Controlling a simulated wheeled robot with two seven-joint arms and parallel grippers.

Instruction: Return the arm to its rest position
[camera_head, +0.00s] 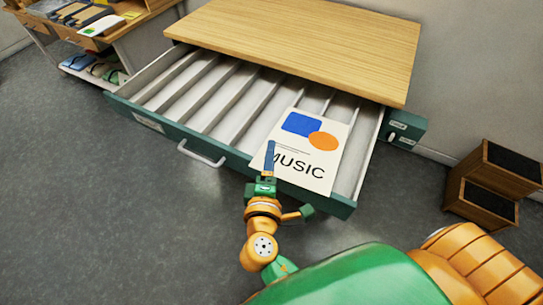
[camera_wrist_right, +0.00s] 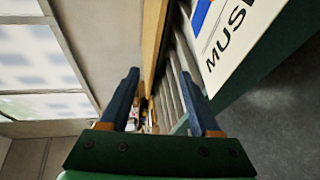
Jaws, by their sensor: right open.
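My right gripper (camera_head: 269,160) is over the front edge of the open drawer, at the left edge of the poster in the picture. In the right wrist view, its two blue fingers (camera_wrist_right: 160,76) stand apart with nothing between them. The white poster (camera_head: 311,151) has a blue shape, an orange circle and the word MUSIC. It lies in the right part of the drawer and partly over its front. Its corner also shows in the wrist view (camera_wrist_right: 234,40). My left gripper is not in view.
The drawer (camera_head: 196,155) has a green front, a handle and several pale dividers. It is pulled out from under a wooden top (camera_head: 300,40). Dark-topped wooden boxes (camera_head: 493,185) stand at the right. A side table (camera_head: 130,32) is at the upper left. The grey floor at the left is clear.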

